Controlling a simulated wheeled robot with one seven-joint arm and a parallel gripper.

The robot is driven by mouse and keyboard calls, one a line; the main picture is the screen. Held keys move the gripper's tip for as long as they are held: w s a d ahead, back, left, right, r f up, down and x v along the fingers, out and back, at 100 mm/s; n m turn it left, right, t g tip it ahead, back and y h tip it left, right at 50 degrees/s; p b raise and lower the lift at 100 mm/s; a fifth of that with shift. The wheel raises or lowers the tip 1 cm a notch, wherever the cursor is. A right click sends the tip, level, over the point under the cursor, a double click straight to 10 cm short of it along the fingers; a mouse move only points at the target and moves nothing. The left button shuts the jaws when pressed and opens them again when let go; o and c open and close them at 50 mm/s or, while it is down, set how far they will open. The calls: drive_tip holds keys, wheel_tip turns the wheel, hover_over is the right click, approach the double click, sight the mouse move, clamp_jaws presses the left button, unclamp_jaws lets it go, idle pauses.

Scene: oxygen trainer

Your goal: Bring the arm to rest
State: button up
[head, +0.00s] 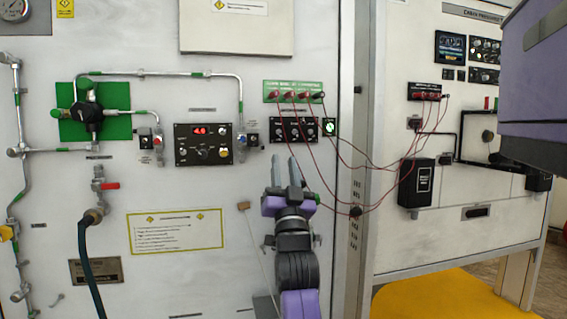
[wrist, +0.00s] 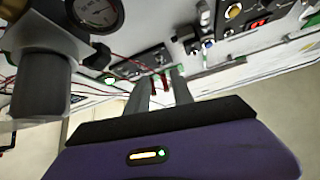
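My gripper (head: 284,162) is raised in front of the white wall panel in the head view, fingers pointing up. It is just below the small black switch panel (head: 292,130) and left of the hanging red leads. Its two fingers are apart with a gap between them. In the wrist view my gripper (wrist: 161,78) also shows its grey fingers spread. Red connectors appear in the gap there, seemingly behind the fingers. I see nothing held. Whether a fingertip touches the panel cannot be told.
Dark red leads (head: 355,166) run from the green socket strip (head: 292,91) to the right cabinet. A lit display box (head: 203,143), piping and a hose (head: 87,262) are at left. In the wrist view a round gauge (wrist: 96,12) and grey cylinder (wrist: 40,86) are close at left.

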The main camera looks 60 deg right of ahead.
idle(0.5)
drive_tip(key=a+f+n+t+y, duration=0.7)
drive_tip(key=a+f+n+y, duration=0.2)
drive_tip(key=a+f, duration=0.7)
drive_tip(key=s+a+f+n+g+y, duration=0.1)
drive_tip(key=s+a+f+n+y, duration=0.1)
drive_tip(key=s+a+f+y, duration=0.4)
drive_tip(key=s+a+f+n+y, duration=0.2)
drive_tip(key=s+a+f, duration=0.1)
drive_tip(key=a+f, duration=0.6)
drive_tip(key=s+a+f+g+y, duration=0.2)
drive_tip(key=s+a+f, duration=0.2)
drive_tip(key=s, duration=0.2)
drive_tip(key=s+a+f+n+g+y, duration=0.1)
drive_tip(key=s+a+f+g, duration=0.2)
drive_tip(key=s, duration=0.4)
drive_tip(key=s+a+f+g+y, duration=0.1)
drive_tip(key=s+a+f+y, duration=0.1)
drive_tip(key=s+a+f, duration=0.3)
wheel_tip(320, 180, up, 16)
drive_tip(key=p, duration=1.5)
drive_tip(key=shift+s+d, duration=0.2)
